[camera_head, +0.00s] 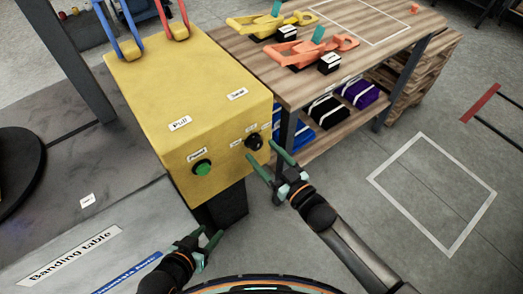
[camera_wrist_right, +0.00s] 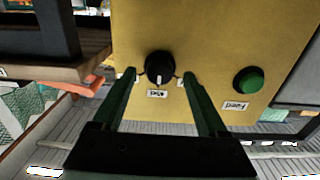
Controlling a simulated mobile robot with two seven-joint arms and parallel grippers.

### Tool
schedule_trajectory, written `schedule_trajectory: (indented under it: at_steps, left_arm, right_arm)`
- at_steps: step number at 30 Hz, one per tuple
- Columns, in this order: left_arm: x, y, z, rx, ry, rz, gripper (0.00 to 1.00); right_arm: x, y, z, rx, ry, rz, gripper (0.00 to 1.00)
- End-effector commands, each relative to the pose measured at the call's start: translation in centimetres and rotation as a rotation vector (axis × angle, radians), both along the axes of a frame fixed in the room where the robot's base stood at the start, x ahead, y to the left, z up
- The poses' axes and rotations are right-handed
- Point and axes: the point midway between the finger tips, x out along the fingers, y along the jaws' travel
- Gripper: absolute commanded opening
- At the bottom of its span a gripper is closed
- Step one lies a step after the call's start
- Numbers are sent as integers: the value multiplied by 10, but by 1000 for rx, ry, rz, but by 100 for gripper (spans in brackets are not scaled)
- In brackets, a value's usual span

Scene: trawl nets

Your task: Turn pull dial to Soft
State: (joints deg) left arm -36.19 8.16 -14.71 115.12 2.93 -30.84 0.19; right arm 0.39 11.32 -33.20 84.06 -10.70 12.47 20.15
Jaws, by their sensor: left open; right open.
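A black dial (camera_head: 254,142) sits on the front face of the yellow control box (camera_head: 180,90), with small white labels around it too small to read. My right gripper (camera_head: 268,165) is open just in front of the dial. In the right wrist view the dial (camera_wrist_right: 159,66) lies between and just beyond the tips of the open fingers (camera_wrist_right: 158,78). A white mark on the dial points down in that view, toward a label. I cannot tell whether the fingers touch it. My left gripper (camera_head: 202,240) is open and empty, low in front of the box.
A green button (camera_head: 202,168) is left of the dial on the same face. Blue (camera_head: 131,48) and red (camera_head: 178,31) levers stand on the box top. A wooden workbench (camera_head: 350,70) with orange and yellow tools stands to the right.

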Motion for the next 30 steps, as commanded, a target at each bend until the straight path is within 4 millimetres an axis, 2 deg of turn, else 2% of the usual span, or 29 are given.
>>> schedule_trajectory:
  at_steps: [5,14,30]
  left_arm:
    - [-1,0,-2,0,-1,0,50]
    - [0,1,0,0,-4,2,50]
    - [3,2,2,1,-13,3,50]
  right_arm:
    - [12,9,0,1,-1,1,76]
    - [13,10,0,-1,1,0,76]
    - [13,9,0,0,0,0,16]
